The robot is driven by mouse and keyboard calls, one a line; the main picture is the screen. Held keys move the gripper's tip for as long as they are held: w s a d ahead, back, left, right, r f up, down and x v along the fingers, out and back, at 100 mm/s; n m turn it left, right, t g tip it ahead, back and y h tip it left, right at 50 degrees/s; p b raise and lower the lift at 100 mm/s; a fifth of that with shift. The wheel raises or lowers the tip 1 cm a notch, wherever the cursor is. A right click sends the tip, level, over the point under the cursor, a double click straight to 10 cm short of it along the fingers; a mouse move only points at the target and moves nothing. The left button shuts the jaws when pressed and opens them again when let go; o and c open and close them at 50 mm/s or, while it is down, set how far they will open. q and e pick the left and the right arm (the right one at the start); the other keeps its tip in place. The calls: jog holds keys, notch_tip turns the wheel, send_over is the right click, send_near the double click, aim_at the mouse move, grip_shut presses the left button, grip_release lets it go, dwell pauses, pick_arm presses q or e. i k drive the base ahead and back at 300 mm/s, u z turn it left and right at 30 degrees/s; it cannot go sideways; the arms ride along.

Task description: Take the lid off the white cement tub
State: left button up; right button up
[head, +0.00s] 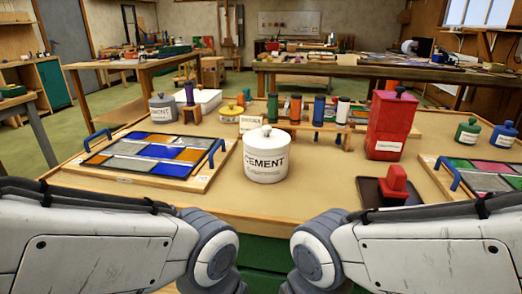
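The white cement tub (265,163) stands upright near the middle of the table and has "CEMENT" printed on its front. Its white lid (265,136) with a small knob sits on top of it. Both my arms come in at the bottom of the head view, left and right, in front of the tub and apart from it. Neither gripper shows in the picture, so I cannot see their fingers.
A leaded panel in a blue-handled frame (103,158) lies left of the tub, and another (431,158) lies right. A red canister (391,125) and a small red block on a dark tray (368,194) stand to the right. A rack of tubes (345,133) is behind.

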aim_at(268, 138)
jog(key=k, duration=0.5)
jog(key=z, duration=0.8)
jog(key=i, duration=0.9)
jog(key=u, duration=2.1)
